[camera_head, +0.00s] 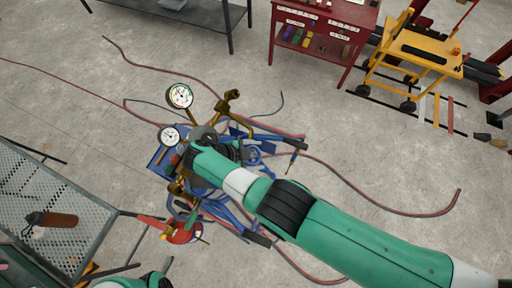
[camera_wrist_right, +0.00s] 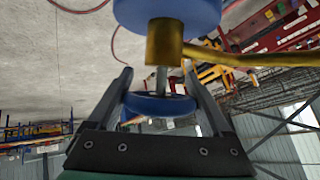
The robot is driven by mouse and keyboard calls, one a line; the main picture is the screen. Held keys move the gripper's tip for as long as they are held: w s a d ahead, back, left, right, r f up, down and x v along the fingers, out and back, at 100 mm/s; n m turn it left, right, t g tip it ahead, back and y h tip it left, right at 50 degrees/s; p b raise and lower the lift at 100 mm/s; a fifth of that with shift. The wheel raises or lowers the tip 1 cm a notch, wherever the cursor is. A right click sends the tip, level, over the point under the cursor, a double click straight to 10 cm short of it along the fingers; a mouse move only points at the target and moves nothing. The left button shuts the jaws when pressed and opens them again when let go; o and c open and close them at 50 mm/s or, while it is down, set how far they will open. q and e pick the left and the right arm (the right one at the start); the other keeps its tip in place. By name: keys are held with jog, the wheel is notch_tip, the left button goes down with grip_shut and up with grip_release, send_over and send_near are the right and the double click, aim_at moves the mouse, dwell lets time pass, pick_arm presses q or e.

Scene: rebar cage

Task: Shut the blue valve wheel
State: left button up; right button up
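The blue valve wheel (camera_wrist_right: 160,105) is in the right wrist view, on a metal stem below a brass valve body (camera_wrist_right: 164,42). My right gripper (camera_wrist_right: 157,72) is open, with one finger on each side of the wheel. I cannot tell whether either finger touches the rim. In the head view my right gripper (camera_head: 204,138) is at the blue equipment in the middle, and my own arm hides the wheel there. My left gripper is not in view; only a bit of my left arm shows at the bottom edge.
Two round gauges (camera_head: 180,96) (camera_head: 169,136) stand close to my right gripper. Red and blue hoses lie over the concrete floor. A perforated metal table (camera_head: 40,190) is at left, a red workbench (camera_head: 322,20) at the back and a yellow cart (camera_head: 415,50) at back right.

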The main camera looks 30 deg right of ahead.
jog(key=shift+o, duration=1.2)
jog(key=shift+a+r, duration=0.15)
jog(key=shift+r, duration=0.05)
jog(key=b+v, duration=0.1)
jog(key=v, duration=0.4)
jog(key=shift+w+a+f, duration=0.1)
jog(key=b+v, duration=0.4)
jog(key=v, duration=0.2)
